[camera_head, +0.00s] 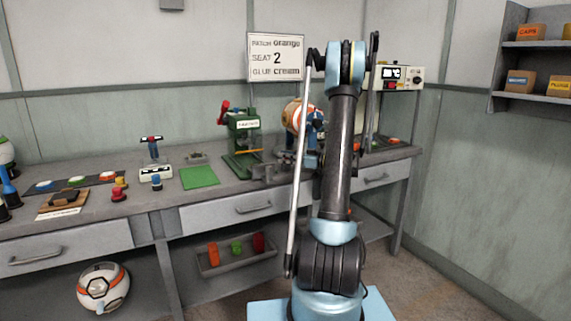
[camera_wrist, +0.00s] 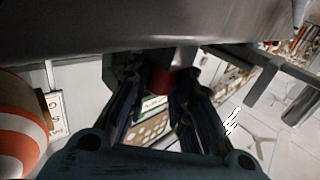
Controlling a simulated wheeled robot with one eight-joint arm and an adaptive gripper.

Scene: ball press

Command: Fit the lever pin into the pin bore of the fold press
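The fold press appears to be the green machine (camera_head: 241,135) with a red handle and a white label, at the back of the bench in the head view. A pale metal part shows beside the red piece. The pin bore cannot be made out in either view.
An orange-and-white ball (camera_head: 294,115) is close beside my gripper; it also shows in the wrist view (camera_wrist: 18,125). A grey clamp-like fixture (camera_head: 272,172) stands near the front edge. A sign (camera_head: 275,57) stands behind.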

